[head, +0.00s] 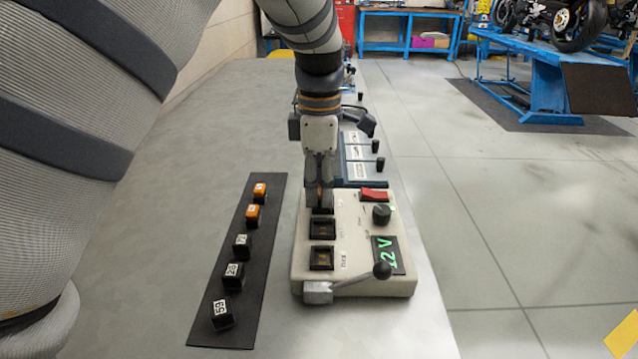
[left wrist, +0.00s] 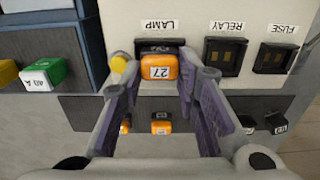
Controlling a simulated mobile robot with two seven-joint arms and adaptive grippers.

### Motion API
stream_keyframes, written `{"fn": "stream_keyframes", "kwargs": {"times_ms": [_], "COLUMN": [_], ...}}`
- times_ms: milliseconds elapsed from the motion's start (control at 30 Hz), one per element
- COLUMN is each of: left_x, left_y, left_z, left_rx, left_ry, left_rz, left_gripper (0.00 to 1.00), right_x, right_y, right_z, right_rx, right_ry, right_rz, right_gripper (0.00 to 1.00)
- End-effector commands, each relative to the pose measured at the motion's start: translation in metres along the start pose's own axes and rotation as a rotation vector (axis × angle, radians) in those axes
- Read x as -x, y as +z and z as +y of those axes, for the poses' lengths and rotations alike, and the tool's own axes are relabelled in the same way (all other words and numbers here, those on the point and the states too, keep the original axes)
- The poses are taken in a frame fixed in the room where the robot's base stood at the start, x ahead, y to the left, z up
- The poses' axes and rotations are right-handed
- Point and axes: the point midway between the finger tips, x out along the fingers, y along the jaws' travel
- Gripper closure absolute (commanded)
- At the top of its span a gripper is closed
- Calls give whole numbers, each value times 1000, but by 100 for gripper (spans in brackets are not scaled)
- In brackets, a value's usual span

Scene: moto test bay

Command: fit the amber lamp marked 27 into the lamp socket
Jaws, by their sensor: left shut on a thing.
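The amber lamp marked 27 (left wrist: 161,68) shows in the left wrist view between the fingers of my left gripper (left wrist: 157,78), which is shut on it. The lamp is at the lamp socket (left wrist: 152,43), whose dark rim shows behind it under the LAMP label. I cannot tell how deep the lamp sits. In the head view my left gripper (head: 319,187) points down at the far end of the cream test box (head: 307,264), and its fingers hide most of the lamp and socket. My right gripper is not in view.
The relay socket (head: 322,228) and fuse socket (head: 321,258) lie nearer on the box. A black strip (head: 238,288) on the left carries other amber and black blocks. The bench left of it is clear.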

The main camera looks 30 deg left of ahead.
Motion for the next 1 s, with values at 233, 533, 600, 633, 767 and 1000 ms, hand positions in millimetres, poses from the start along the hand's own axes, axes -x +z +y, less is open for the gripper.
{"fn": "stream_keyframes", "kwargs": {"times_ms": [233,533,600,633,767,1000], "left_x": [1,1,1,1,5,29], "left_y": [0,0,0,0,0,0], "left_z": [0,0,0,0,0,0], "left_rx": [0,0,0,0,0,-1], "left_ry": [2,2,1,1,3,7], "left_rz": [-1,-1,-1,-1,-2,-3], "left_gripper": [89,47,47,47,47,47], "right_x": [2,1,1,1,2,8], "right_y": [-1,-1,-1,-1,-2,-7], "right_z": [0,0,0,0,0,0], "right_rx": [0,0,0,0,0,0], "right_ry": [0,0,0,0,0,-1], "right_rz": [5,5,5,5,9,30], "right_gripper": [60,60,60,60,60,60]}}
